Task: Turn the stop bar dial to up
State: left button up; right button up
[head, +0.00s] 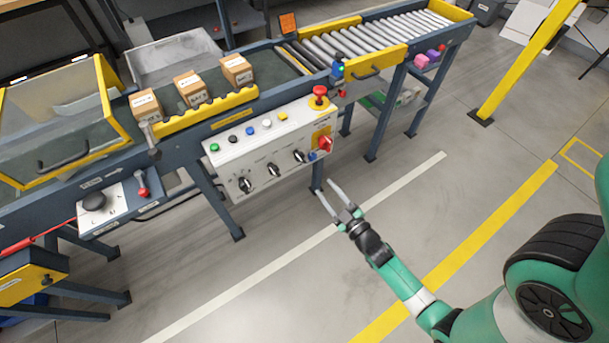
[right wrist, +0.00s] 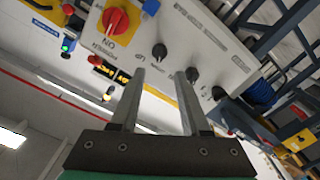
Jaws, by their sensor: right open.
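A white control panel (head: 262,150) on the conveyor's side carries three black dials in a row: a left dial (head: 245,185), a middle dial (head: 273,169) and a right dial (head: 299,156). Their labels are too small to read, so I cannot tell which is the stop bar dial. My right gripper (head: 327,188) is open and empty, below and right of the right dial, apart from the panel. In the right wrist view its open fingers (right wrist: 160,72) point at the panel, with black dials (right wrist: 159,50) beyond the tips. My left gripper is not in view.
A red rotary switch (head: 325,143) and a red mushroom button (head: 319,91) are at the panel's right end. Several small buttons line its top. Cardboard boxes (head: 190,86) stand on the conveyor above. The floor in front is clear.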

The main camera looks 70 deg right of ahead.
aim_at(304, 162)
jog(key=b+x, duration=0.1)
jog(key=x, duration=0.5)
jog(key=b+x, duration=0.2)
jog(key=x, duration=0.4)
jog(key=shift+w+r, duration=0.1)
jog(key=shift+r, duration=0.1)
jog(key=shift+a, duration=0.1)
grip_shut()
